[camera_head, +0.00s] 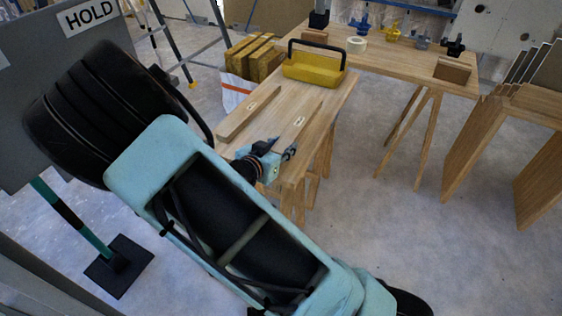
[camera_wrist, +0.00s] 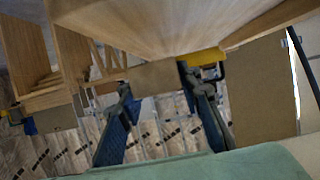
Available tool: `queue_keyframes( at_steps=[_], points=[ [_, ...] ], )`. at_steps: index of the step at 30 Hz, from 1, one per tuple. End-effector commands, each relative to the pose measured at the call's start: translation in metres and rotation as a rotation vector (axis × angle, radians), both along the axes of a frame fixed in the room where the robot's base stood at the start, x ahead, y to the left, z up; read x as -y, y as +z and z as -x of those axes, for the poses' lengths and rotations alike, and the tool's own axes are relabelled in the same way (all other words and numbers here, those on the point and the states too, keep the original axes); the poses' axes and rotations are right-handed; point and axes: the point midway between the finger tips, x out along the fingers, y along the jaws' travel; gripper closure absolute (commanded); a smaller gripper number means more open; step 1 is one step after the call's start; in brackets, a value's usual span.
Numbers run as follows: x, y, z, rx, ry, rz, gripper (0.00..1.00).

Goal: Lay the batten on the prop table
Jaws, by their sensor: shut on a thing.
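The prop table (camera_head: 336,103) is a narrow wooden table on trestle legs. A long pale wooden batten (camera_head: 299,123) with a small label runs lengthwise over its right half. My gripper (camera_head: 279,152) is at the near end of this batten, by the table's near edge, and is shut on it. In the wrist view the two fingers (camera_wrist: 160,88) stand either side of a wooden end face. I cannot tell whether the batten touches the tabletop or is slightly above it. A second labelled wooden strip (camera_head: 250,112) lies along the table's left side.
A yellow toolbox (camera_head: 314,69) with a black handle stands at the table's far end. Yellowish blocks (camera_head: 254,57) are stacked beyond its left side. A workbench (camera_head: 400,66) with clamps and tape stands behind. A HOLD sign (camera_head: 90,14) is at left.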

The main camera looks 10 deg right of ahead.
Motion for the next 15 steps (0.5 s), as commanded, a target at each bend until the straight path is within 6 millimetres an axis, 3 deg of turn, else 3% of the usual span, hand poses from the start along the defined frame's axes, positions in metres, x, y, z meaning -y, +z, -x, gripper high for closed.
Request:
queue_keyframes(
  at_steps=[8,15],
  points=[
    [-0.001,-0.012,-0.009,0.002,-0.001,-0.002,0.97],
    [-0.002,-0.039,-0.012,0.001,0.0,0.001,0.97]
  ],
)
